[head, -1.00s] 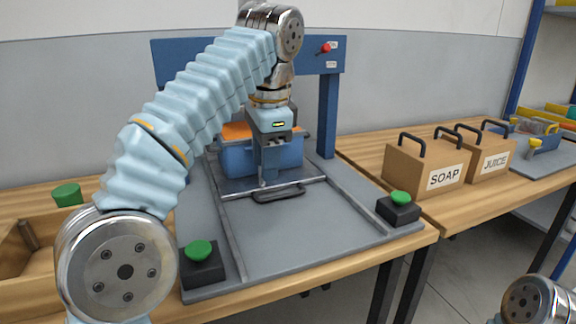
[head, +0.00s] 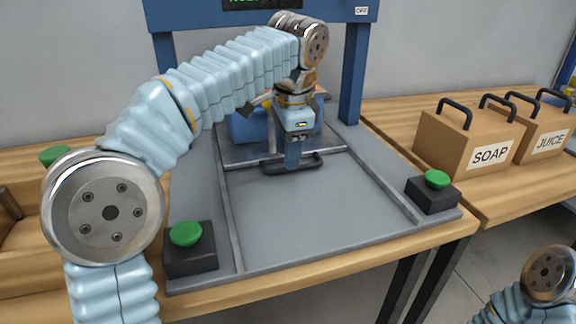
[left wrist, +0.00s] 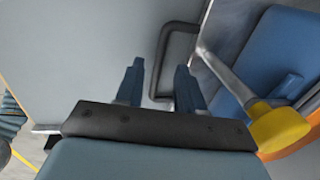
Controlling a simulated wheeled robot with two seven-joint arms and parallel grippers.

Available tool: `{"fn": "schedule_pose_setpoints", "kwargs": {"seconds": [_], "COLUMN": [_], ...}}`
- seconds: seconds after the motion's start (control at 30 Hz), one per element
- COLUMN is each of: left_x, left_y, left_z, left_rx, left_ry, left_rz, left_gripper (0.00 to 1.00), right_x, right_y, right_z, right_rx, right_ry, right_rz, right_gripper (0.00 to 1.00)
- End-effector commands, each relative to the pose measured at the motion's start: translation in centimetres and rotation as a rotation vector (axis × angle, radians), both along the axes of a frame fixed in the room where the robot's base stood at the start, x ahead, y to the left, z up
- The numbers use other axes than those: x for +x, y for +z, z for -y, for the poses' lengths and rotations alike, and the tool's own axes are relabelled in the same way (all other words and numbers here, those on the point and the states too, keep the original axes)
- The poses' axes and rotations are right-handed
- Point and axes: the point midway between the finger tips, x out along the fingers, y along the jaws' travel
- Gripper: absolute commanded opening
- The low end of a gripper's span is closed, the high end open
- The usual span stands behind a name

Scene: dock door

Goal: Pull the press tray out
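The press tray (head: 238,157) is a grey plate under the blue press frame (head: 357,70), with a blue block (head: 245,126) on it. Its black bar handle (head: 311,163) sticks out at the front edge. My left gripper (head: 292,166) points down at the handle. In the left wrist view, my left gripper's fingers (left wrist: 160,70) are apart, with the bar of the handle (left wrist: 163,62) between them. A gap shows beside the bar, so they are not closed on it. My right gripper is out of view; only part of that arm shows at bottom right.
Two green buttons on black boxes stand at the front left (head: 186,234) and front right (head: 437,180) of the grey base. The base between its rails (head: 330,215) is clear. Soap (head: 470,142) and juice (head: 540,130) boxes stand on the right table. A yellow-tipped rod (left wrist: 280,125) is near my left gripper.

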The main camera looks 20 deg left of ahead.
Motion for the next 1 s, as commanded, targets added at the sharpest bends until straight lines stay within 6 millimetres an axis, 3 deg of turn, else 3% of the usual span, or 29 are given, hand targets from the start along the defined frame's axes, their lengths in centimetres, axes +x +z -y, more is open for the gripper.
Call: {"fn": "schedule_pose_setpoints", "kwargs": {"seconds": [0.2,0.53,0.8,1.0], "left_x": [0.4,0.5,0.4,0.4], "left_y": [-2.5,-2.7,-2.7,-2.7], "left_z": [-0.3,-0.3,-0.3,-0.3], "left_rx": [-0.001,-0.001,-0.001,-0.001], "left_ry": [0.001,0.001,0.001,0.001], "left_rz": [-0.001,0.001,0.001,0.001], "left_gripper": [0.38,0.38,0.0,0.0], "right_x": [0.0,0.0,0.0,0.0], "right_y": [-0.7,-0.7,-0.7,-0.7], "right_z": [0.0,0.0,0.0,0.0], "right_rx": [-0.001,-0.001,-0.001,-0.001], "right_ry": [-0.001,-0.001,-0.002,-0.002], "right_rz": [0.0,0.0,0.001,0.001], "right_gripper": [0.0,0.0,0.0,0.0]}}
